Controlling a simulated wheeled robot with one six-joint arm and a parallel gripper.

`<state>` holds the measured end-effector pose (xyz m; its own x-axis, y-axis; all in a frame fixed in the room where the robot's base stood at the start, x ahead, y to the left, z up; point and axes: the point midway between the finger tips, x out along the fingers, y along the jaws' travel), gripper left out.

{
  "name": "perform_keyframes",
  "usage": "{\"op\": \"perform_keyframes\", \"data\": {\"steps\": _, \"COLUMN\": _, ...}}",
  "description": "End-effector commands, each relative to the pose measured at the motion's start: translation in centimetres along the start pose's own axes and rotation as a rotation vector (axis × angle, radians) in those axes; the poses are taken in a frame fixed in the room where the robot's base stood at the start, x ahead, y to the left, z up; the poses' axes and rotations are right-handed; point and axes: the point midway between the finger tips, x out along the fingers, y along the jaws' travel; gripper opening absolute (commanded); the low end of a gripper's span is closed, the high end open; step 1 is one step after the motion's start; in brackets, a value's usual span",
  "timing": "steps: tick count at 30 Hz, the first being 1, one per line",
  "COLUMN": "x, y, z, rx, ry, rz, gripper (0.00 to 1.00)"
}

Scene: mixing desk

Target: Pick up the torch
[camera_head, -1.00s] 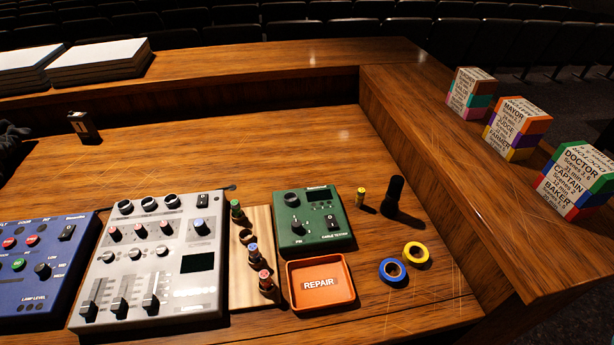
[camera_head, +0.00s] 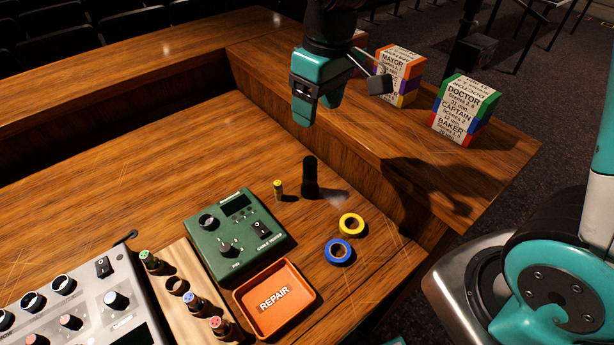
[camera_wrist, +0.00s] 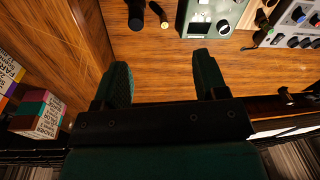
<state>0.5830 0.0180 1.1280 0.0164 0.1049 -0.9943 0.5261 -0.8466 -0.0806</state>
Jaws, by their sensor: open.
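The torch (camera_head: 310,178) is a black cylinder with a wider top end, standing upright on the wooden desk, right of a small yellow battery. A lit patch lies on the wood beside it. In the wrist view the torch (camera_wrist: 136,14) shows at the top edge, partly cut off. My gripper (camera_head: 318,110) is teal and hangs above the desk near the raised ledge, apart from the torch. In the wrist view my gripper's fingers (camera_wrist: 161,65) are spread with nothing between them, and the torch lies beyond them, above the left finger in the picture.
The battery (camera_head: 278,189), green cable tester (camera_head: 213,261), orange repair tray (camera_head: 309,293), yellow tape (camera_head: 351,225) and blue tape (camera_head: 339,252) stand near the torch. The raised ledge (camera_head: 400,165) bears block stacks (camera_head: 462,112). The desk behind the battery is clear.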

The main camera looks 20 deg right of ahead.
Motion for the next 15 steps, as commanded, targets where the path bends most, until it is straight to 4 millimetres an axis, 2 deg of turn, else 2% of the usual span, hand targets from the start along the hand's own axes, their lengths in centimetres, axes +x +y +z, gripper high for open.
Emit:
{"op": "perform_keyframes", "data": {"steps": 1, "x": 1.3, "y": 1.2, "z": -1.3, "rx": 0.002, "ry": -0.023, "rz": 0.020, "gripper": 0.66}}
{"op": "perform_keyframes", "data": {"steps": 3, "x": 2.6, "y": 2.6, "z": -2.6, "rx": 0.005, "ry": -0.044, "rz": 0.046, "gripper": 0.66}}
{"op": "perform_keyframes", "data": {"steps": 6, "x": 3.8, "y": 4.0, "z": -3.5, "rx": 0.010, "ry": -0.063, "rz": 0.071, "gripper": 0.66}}
{"op": "perform_keyframes", "data": {"steps": 11, "x": 6.0, "y": 4.8, "z": -3.7, "rx": 0.012, "ry": -0.075, "rz": 0.081, "gripper": 0.66}}
{"op": "perform_keyframes", "data": {"steps": 15, "x": 9.1, "y": 5.1, "z": -3.3, "rx": 0.014, "ry": -0.077, "rz": 0.080, "gripper": 0.66}}
